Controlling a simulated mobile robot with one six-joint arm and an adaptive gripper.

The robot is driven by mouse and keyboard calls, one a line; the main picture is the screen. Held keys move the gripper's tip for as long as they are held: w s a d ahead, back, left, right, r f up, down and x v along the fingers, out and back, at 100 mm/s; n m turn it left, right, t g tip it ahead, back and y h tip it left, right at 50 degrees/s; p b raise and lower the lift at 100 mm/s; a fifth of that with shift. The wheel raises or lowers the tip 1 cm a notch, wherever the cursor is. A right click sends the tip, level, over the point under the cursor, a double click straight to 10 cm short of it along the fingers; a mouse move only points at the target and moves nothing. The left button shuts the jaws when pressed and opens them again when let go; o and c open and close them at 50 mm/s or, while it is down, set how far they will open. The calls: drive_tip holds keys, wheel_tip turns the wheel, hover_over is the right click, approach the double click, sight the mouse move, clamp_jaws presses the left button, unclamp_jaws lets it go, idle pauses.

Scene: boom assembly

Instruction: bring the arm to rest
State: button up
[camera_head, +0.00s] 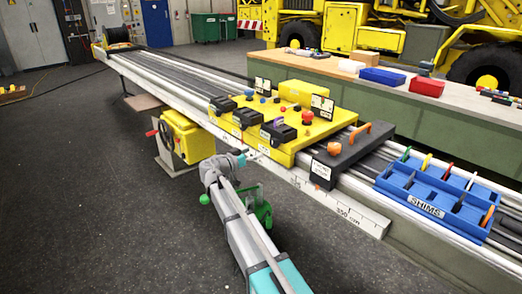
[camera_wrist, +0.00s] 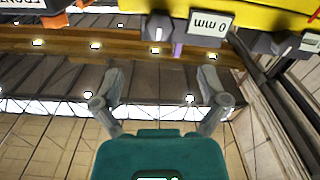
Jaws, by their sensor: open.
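My gripper (camera_wrist: 160,85) is open in the wrist view. Its two grey fingers stand wide apart, with nothing between them. In the head view my arm reaches up from the bottom, and its end is beside the near edge of the boom rail (camera_head: 128,67), in front of the yellow block (camera_head: 285,155). The fingertips are too small to make out there. The yellow block carries black clamps, knobs and labels. In the wrist view its yellow edge (camera_wrist: 262,14) and an upside-down "0 mm" label (camera_wrist: 211,22) show beyond the fingers.
A black block with an orange handle (camera_head: 340,153) and a blue SHIMS tray (camera_head: 437,197) sit on the rail to the right. A yellow handwheel unit (camera_head: 185,138) stands at the near side. A green bench (camera_head: 380,107) runs behind.

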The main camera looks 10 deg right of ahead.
drive_tip(key=shift+s+a, duration=0.4)
drive_tip(key=shift+a, duration=0.1)
drive_tip(key=s+d+f+n+g+y, duration=0.2)
drive_tip(key=s+d+f+g+y, duration=0.1)
drive_tip(key=s+d+f, duration=0.4)
drive_tip(key=s+d+f+n+g+y, duration=0.2)
drive_tip(key=s+d+f+g+y, duration=0.15)
drive_tip(key=s, duration=0.55)
drive_tip(key=s+d+f+n+g+y, duration=0.2)
drive_tip(key=s+d+f+g+y, duration=0.15)
drive_tip(key=s+f, duration=0.35)
drive_tip(key=s+a+n+y, duration=0.25)
drive_tip(key=s+y, duration=0.25)
drive_tip(key=s, duration=0.4)
wheel_tip(320, 180, up, 14)
drive_tip(key=p, duration=1.5)
drive_tip(key=shift+w+d+r+g+p, duration=0.2)
drive_tip(key=shift+d+r+g+p, duration=0.05)
drive_tip(key=shift+d+g+p, duration=0.1)
drive_tip(key=shift+n, duration=0.25)
